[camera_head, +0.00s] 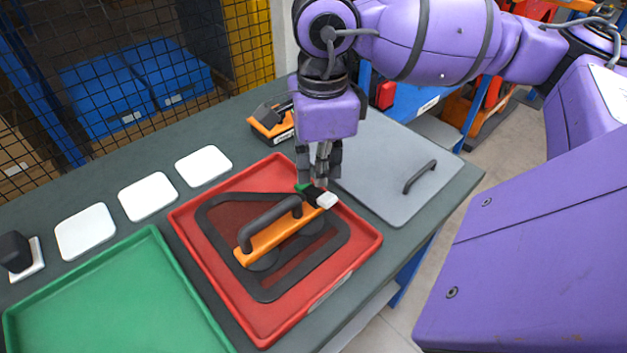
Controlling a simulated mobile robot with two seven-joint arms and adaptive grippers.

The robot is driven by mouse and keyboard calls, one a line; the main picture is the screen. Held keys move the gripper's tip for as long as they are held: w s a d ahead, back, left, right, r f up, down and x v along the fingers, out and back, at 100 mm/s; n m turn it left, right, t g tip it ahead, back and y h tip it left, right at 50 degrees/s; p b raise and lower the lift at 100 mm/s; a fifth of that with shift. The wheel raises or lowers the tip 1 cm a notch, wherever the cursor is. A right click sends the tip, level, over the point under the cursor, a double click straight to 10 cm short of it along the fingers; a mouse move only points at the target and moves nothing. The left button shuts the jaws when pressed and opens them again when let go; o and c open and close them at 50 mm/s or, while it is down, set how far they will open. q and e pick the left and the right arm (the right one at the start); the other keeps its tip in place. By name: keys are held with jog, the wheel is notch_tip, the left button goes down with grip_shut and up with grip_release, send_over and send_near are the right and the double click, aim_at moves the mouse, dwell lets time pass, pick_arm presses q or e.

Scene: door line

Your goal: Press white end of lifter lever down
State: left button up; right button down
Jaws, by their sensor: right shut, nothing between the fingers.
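The lifter (278,238) has an orange body and a black handle. It stands on a dark frame-shaped panel (222,248) in the red tray (370,240). Its lever ends in a white tip (326,201) at the lifter's far right end, with a small green part beside it. My right gripper (318,184) points down, shut and empty, right above the black part of the lever next to the white end. I cannot tell whether the fingertips touch it. My left gripper is not in view.
A green tray (110,300) lies at the lower left. Several white square pads (203,166) line the bench's far side. A grey panel with a handle (385,165) lies at right. An orange and black device (272,122) stands behind the red tray. A mesh fence is beyond.

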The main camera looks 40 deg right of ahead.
aim_at(315, 193)
jog(key=shift+f, duration=0.3)
pick_arm(q)
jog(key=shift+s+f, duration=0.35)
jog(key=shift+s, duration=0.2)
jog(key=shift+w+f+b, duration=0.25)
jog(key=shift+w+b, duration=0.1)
jog(key=shift+b, duration=0.15)
pick_arm(e)
jog(key=shift+f, duration=0.4)
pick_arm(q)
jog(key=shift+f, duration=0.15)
pick_arm(e)
jog(key=shift+f, duration=0.2)
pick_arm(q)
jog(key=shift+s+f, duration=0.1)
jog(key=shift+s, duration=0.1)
pick_arm(e)
jog(key=shift+f, duration=0.15)
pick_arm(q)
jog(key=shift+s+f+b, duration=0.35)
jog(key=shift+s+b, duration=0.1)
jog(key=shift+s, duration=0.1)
pick_arm(e)
jog(key=shift+f, duration=0.3)
